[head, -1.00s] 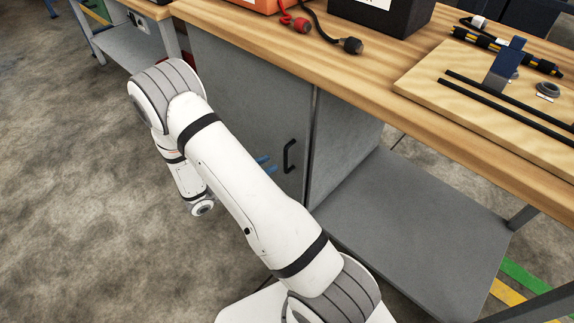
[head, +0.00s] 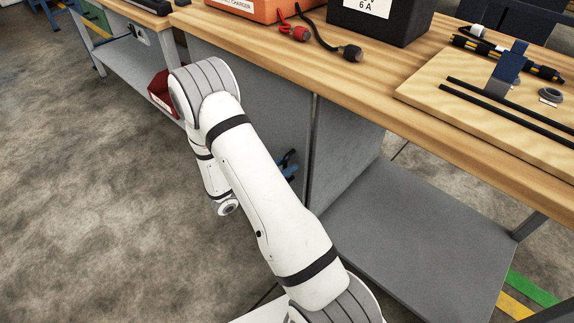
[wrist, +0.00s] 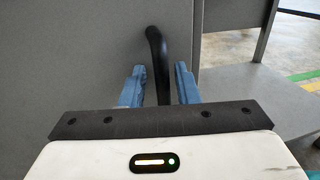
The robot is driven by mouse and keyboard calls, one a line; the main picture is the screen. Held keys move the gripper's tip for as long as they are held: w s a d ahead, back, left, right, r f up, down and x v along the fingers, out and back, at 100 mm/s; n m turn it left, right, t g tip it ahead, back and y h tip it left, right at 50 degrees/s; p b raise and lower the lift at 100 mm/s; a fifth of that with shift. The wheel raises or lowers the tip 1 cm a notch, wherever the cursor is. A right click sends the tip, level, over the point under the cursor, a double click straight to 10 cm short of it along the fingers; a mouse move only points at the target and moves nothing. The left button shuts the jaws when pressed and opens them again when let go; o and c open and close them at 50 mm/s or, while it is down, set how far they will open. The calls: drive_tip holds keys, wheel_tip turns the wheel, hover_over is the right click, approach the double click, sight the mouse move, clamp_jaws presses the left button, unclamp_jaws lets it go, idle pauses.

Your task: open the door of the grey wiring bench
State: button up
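The grey wiring bench has a grey door (wrist: 85,55) under its wooden top, and the door looks closed. A black vertical bar handle (wrist: 157,55) on the door shows in the wrist view. My gripper (wrist: 160,80) has its two blue fingers apart, one on each side of the handle, with visible gaps. In the head view the blue fingertips of my gripper (head: 288,163) show beside my arm, at the door near its right edge. The arm hides most of the door (head: 262,115) and the handle can hardly be made out there.
An open grey lower shelf (head: 415,225) is to the right of the door. On the wooden top (head: 370,85) stand an orange charger (head: 262,8), a black box (head: 395,22) and a board with black rods. Floor to the left is clear.

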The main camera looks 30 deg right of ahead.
clamp_jaws()
drive_tip(key=shift+w, duration=0.1)
